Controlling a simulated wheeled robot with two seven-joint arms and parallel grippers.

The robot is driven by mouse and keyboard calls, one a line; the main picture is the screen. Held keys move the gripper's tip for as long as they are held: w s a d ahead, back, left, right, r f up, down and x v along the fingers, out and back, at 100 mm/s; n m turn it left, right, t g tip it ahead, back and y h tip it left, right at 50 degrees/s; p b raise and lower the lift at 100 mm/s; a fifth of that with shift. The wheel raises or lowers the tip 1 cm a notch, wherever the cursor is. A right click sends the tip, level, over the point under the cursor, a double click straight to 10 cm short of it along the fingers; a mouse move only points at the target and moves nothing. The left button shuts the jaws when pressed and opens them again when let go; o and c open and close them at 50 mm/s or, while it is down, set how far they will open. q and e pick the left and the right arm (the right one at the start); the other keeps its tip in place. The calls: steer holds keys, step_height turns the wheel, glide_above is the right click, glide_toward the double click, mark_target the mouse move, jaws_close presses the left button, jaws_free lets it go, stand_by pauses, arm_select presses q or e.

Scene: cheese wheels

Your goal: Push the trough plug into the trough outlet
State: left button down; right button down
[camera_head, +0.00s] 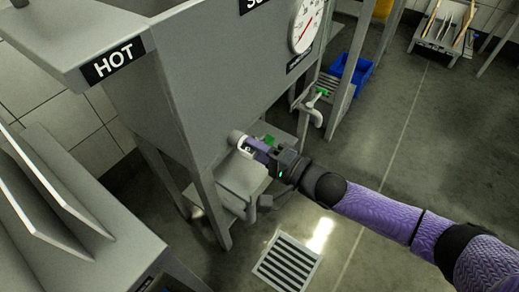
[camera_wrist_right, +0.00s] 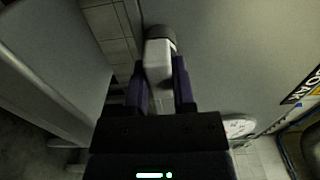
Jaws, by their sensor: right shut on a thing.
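The grey trough (camera_head: 215,75) stands on legs at upper left in the head view. My right gripper (camera_head: 258,146) reaches in from the right, low on the trough's side. Its purple fingers are shut on the pale trough plug (camera_wrist_right: 157,64), which lies between them in the right wrist view. The plug's far end meets a short round trough outlet (camera_wrist_right: 160,34) on the trough wall; the outlet also shows in the head view (camera_head: 235,136). How deep the plug sits in the outlet is hidden. My left gripper is not in view.
A tap with a green handle (camera_head: 320,92) is right of the outlet. A grey ledge (camera_head: 240,177) lies below the gripper. A floor drain (camera_head: 288,263), a blue bin (camera_head: 352,74) and a grey rack (camera_head: 50,185) stand around. The floor at right is open.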

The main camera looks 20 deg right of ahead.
steer(key=c, duration=0.6)
jaws_free()
steer(key=shift+o, duration=1.2)
steer(key=shift+d, duration=0.1)
arm_select(q)
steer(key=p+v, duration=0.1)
steer(key=p, duration=0.1)
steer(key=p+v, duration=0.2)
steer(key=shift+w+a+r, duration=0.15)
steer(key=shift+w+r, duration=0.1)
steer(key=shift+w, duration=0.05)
arm_select(e)
steer(key=v, duration=0.9)
steer(key=shift+s+d, duration=0.2)
steer(key=shift+s, duration=0.15)
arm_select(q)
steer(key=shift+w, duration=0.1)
